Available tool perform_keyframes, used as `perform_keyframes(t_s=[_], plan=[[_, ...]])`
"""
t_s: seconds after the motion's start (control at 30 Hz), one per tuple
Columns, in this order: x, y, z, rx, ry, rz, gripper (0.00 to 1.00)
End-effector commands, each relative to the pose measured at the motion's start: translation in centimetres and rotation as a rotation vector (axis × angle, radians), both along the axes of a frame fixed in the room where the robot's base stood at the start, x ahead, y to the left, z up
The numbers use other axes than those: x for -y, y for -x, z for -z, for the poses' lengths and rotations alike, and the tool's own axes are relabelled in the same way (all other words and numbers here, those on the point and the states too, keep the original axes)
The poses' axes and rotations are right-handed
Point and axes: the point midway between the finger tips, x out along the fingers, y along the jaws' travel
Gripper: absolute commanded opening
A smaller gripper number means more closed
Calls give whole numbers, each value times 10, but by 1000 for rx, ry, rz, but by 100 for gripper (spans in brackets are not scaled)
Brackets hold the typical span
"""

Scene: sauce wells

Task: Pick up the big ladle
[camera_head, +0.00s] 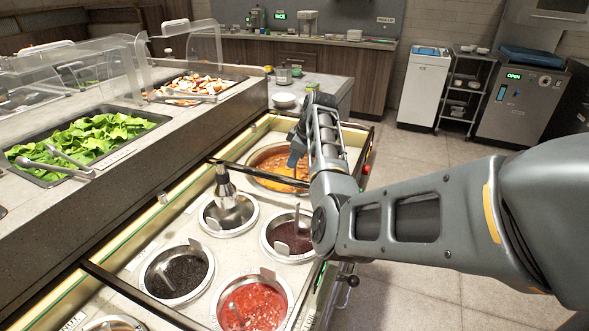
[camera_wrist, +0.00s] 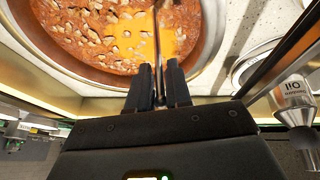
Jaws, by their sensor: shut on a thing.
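The big ladle shows in the wrist view as a thin handle (camera_wrist: 157,38) rising out of the big pot. My gripper (camera_wrist: 158,78) is shut on this handle, one dark finger on each side. The ladle's bowl is hidden in the food. The big round pot (camera_wrist: 212,38) holds chunky orange-red stew and is also in the head view (camera_head: 249,176), at the far end of the counter. In the head view my gripper (camera_head: 296,152) points down over the pot, and my arm covers part of the pot's right side.
Smaller wells stand nearer: an emptier one with a metal dispenser (camera_head: 224,184), a dark red sauce (camera_head: 292,236), a black one (camera_head: 181,274) and a red one (camera_head: 256,304). A raised salad counter with lettuce (camera_head: 85,142) runs along the left. The floor at right is open.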

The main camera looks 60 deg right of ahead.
Motion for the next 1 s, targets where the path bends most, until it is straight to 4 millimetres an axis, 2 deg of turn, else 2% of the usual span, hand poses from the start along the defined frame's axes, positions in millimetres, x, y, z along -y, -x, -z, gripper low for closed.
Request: perform_keyframes(t_s=[0.4,0.7,0.77,1.0], plan=[[2,-1,-129,5,6,1,0],[1,0,-216,1,3,1,0],[0,0,-226,1,2,0,0],[0,0,-240,1,1,-1,0]])
